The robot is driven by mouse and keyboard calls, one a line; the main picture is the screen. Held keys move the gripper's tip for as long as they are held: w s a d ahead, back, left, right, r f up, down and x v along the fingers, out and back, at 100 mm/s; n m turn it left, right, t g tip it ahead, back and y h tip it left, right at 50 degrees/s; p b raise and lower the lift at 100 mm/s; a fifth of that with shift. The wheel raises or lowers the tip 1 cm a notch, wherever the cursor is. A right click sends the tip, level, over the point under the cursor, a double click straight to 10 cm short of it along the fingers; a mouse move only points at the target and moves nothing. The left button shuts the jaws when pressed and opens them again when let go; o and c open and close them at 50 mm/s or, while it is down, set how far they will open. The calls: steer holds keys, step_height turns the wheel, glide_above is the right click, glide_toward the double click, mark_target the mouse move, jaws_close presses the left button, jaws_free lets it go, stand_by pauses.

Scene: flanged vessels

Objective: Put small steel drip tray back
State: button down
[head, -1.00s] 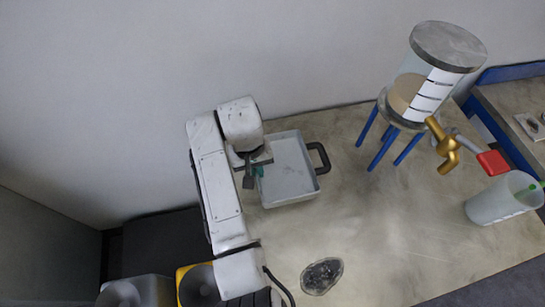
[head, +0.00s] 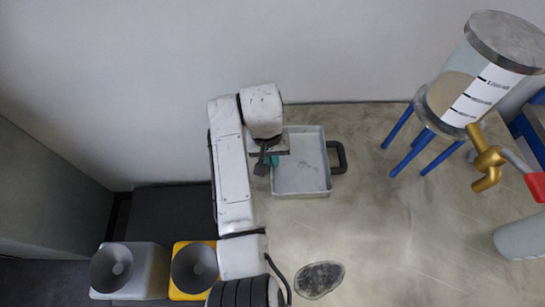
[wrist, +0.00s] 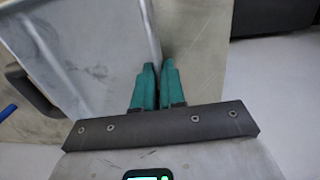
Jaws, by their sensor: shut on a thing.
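The small steel drip tray (head: 300,186) is a shallow, square grey pan with a dark loop handle (head: 341,157) on its right side. It is at the back of the worktop, near the wall, and looks empty. My gripper (head: 266,160) is at its left side, the side opposite the handle. In the wrist view, the teal fingers of my gripper (wrist: 158,75) are closed together at the tray's wall (wrist: 150,30), pinching its rim. The bit of rim between the fingers is hidden. I cannot tell whether the tray rests on the worktop or is slightly raised.
A clear vessel (head: 458,87) with a metal lid stands on blue legs at the right, with a brass tap (head: 485,160). A translucent container (head: 522,238) is below it. A dark oval patch (head: 319,280) lies in front. Grey (head: 128,270) and yellow (head: 193,268) bins stand lower left. The worktop's middle is clear.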

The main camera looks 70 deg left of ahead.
steer(key=c, duration=1.2)
jaws_free()
steer(key=shift+s+a+r+p, duration=0.15)
steer(key=shift+r+p, duration=0.15)
steer(key=shift+r, duration=1.75)
steer(key=shift+s+r+p, duration=0.1)
steer(key=shift+r+p, duration=0.15)
steer(key=shift+r, duration=1.75)
steer(key=shift+s+a+r+p, duration=0.15)
steer(key=shift+r+p, duration=0.15)
steer(key=shift+r, duration=1.75)
steer(key=shift+d, duration=0.1)
